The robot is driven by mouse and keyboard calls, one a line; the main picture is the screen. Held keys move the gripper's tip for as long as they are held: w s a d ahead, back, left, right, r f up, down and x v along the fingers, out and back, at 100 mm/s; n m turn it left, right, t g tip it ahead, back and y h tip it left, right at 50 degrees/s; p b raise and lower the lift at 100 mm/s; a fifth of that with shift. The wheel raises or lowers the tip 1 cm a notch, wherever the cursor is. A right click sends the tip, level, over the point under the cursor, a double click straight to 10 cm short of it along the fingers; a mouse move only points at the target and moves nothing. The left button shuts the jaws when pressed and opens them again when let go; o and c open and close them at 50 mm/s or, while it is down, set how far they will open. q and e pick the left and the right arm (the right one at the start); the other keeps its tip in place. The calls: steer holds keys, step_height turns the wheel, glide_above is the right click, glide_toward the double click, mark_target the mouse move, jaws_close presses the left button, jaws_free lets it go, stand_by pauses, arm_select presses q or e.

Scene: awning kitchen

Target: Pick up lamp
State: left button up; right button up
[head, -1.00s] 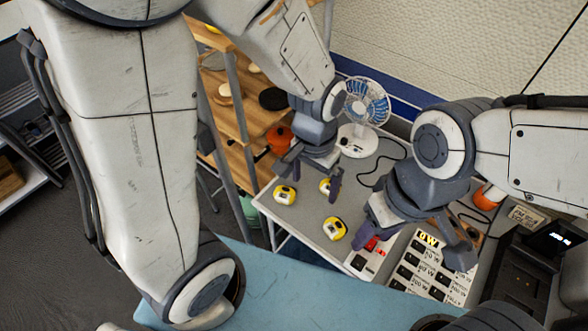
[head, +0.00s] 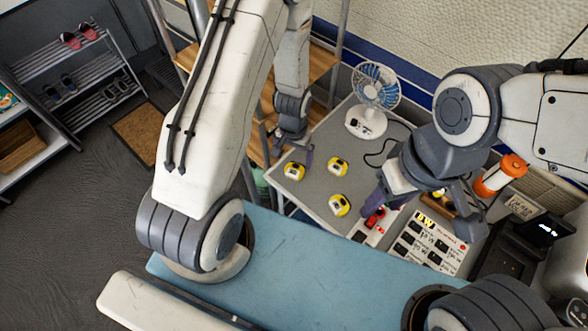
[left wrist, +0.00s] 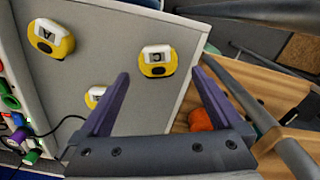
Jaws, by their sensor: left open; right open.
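An orange and white lantern-like lamp (head: 500,175) stands at the right of the head view, tilted in the picture, beside my right forearm. My right gripper (head: 418,222) is open above the grey table, left of the lamp and apart from it. My left gripper (head: 291,153) is open and empty at the table's left edge, far from the lamp. In the left wrist view its two fingers (left wrist: 160,74) are spread, with a yellow tape measure (left wrist: 157,62) showing between the tips. I cannot identify the lamp in the left wrist view.
Several yellow tape measures (head: 338,204) lie on the grey table (head: 307,197). A white fan (head: 372,92) stands at the back. A red item (head: 374,218) and a white labelled panel (head: 432,240) are below my right gripper. A blue surface (head: 300,268) lies in front.

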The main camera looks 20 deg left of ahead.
mark_target(295, 169)
arm_select(q)
steer(key=shift+f, duration=0.4)
step_height(295, 169, down, 4)
steer(key=shift+d+f+b, duration=0.15)
steer(key=shift+b, duration=0.7)
steer(key=c, duration=1.2)
steer(key=shift+o, duration=0.2)
